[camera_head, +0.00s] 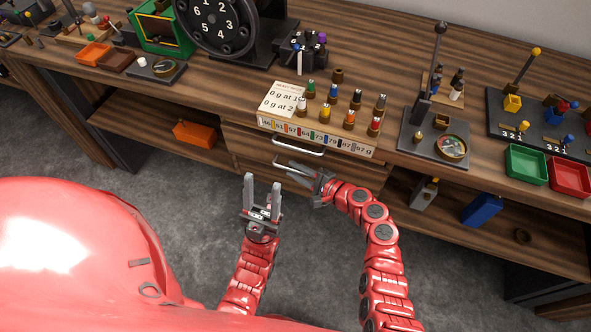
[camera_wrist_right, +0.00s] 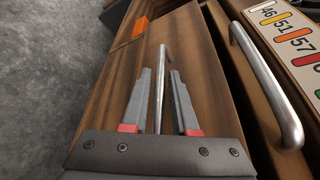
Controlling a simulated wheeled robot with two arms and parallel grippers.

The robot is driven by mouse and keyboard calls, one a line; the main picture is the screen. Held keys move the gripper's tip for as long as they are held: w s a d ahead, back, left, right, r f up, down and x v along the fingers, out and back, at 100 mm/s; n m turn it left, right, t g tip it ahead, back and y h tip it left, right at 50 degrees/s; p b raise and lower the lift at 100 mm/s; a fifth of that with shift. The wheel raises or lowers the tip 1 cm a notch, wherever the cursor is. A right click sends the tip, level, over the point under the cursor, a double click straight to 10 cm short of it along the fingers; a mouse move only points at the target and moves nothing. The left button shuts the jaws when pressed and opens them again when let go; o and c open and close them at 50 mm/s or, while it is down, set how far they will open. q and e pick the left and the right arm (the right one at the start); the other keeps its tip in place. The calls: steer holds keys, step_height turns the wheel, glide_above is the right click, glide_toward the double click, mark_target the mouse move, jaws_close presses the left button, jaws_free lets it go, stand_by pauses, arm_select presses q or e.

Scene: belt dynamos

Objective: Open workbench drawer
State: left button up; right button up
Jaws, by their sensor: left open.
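The workbench (camera_head: 215,110) has drawers under its top. The upper drawer has a silver bar handle (camera_head: 300,150), which also shows on the right of the right wrist view (camera_wrist_right: 268,88). A lower bar handle (camera_wrist_right: 160,88) shows in the right wrist view. My right gripper (camera_head: 281,169) is in front of the lower drawer. Its fingers (camera_wrist_right: 158,88) are apart, with the lower handle lying between them; whether they touch it cannot be told. My left gripper (camera_head: 262,190) is open and empty, left of and nearer than the right one. Both drawers look shut.
A label box (camera_head: 316,134) with several coloured weights stands above the drawers. An orange bin (camera_head: 195,133) is on the left lower shelf and a blue block (camera_head: 482,209) on the right one. Grey floor before the bench is free.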

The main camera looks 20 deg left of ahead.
steer(key=shift+a, duration=0.1)
jaws_close()
stand_by(1.4)
